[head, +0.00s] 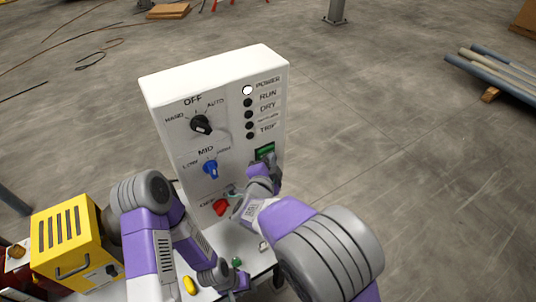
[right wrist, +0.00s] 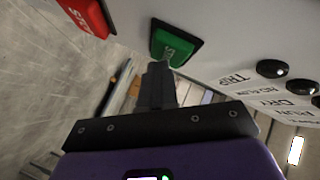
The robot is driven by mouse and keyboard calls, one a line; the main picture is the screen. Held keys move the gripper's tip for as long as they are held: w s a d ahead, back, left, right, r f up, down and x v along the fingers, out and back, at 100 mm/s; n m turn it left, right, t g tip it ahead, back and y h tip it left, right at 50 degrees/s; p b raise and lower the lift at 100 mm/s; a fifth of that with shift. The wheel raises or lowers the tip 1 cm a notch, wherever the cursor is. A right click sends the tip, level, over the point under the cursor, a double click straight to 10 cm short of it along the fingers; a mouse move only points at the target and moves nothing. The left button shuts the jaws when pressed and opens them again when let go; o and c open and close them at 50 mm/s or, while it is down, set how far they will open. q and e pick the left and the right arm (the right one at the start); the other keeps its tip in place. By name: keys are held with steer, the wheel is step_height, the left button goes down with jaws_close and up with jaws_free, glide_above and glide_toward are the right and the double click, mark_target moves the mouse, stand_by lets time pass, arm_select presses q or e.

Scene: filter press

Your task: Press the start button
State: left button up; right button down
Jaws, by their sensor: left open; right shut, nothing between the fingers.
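The white control panel (head: 222,100) stands in the middle of the head view. Its green button (head: 265,151) is on the right side, below the TRIP label. The green button also shows in the right wrist view (right wrist: 176,43), with blurred lettering on it. My right gripper (head: 263,166) is shut and empty, with its tips just below the green button. In the right wrist view its fingers (right wrist: 158,72) point at the button's lower edge; whether they touch it I cannot tell. My left gripper (head: 240,280) is open, low in front of the panel.
The panel carries a black knob (head: 201,124), a blue knob (head: 210,168), a red knob (head: 221,207) and a lit POWER lamp (head: 247,90). A red button (right wrist: 86,14) shows beside the green one. A yellow box (head: 75,240) stands at left. Pipes (head: 500,70) lie far right.

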steer(key=shift+w+a, duration=0.1)
steer(key=shift+w, duration=0.05)
stand_by(0.5)
steer(key=shift+s+d, duration=0.55)
steer(key=shift+s, duration=0.3)
steer(key=s+d, duration=0.1)
steer(key=s, duration=0.1)
steer(key=s+d+b, duration=0.1)
steer(key=s+d, duration=0.1)
steer(key=shift+f, duration=0.1)
stand_by(0.7)
